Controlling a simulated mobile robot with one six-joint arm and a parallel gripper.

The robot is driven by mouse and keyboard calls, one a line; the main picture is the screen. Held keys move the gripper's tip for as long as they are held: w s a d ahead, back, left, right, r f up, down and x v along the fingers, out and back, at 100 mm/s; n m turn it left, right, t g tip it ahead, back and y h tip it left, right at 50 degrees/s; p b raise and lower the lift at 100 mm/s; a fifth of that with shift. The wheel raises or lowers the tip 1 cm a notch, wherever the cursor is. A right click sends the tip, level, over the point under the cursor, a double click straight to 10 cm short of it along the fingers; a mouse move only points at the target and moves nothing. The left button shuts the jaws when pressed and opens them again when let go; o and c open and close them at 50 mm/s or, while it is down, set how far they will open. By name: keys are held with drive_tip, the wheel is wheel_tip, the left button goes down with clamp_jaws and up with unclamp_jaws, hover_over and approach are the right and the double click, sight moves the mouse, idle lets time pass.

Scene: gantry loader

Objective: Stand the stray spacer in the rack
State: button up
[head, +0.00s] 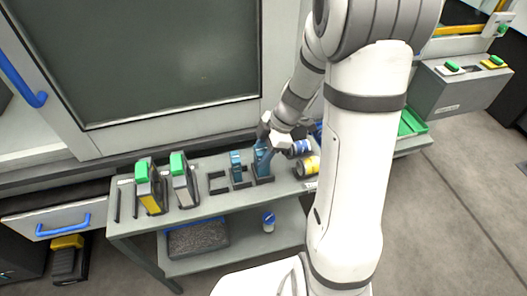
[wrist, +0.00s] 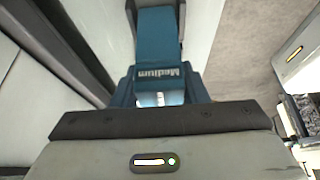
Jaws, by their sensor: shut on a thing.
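My gripper (head: 268,146) is shut on a teal spacer (head: 262,160) at the right end of the row of black holders on the bench. In the wrist view the teal spacer (wrist: 160,60) shows the word "Medium" and lies between my jaws. It looks upright at the right black holder (head: 264,180); I cannot tell whether it rests in it. Another teal spacer (head: 237,168) stands in the middle holder. The left holder (head: 217,184) is empty. The fingertips are partly hidden in both views.
Two green-topped blocks, one yellow (head: 150,190) and one grey (head: 183,182), stand left of the holders. A blue-banded roll (head: 299,148) and a yellow roll (head: 307,167) lie close to the right. A large framed window (head: 165,60) rises behind the bench.

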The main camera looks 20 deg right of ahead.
drive_tip(key=shift+f+b, duration=0.45)
drive_tip(key=shift+b, duration=0.2)
drive_tip(key=o, duration=1.1)
drive_tip(key=shift+c, duration=0.2)
drive_tip(key=shift+r, duration=0.1)
drive_tip(key=v, duration=0.7)
drive_tip(key=shift+d+r, duration=0.1)
drive_tip(key=shift+r, duration=0.2)
drive_tip(key=shift+r, duration=0.1)
wheel_tip(320, 180, up, 7)
drive_tip(key=p, duration=0.3)
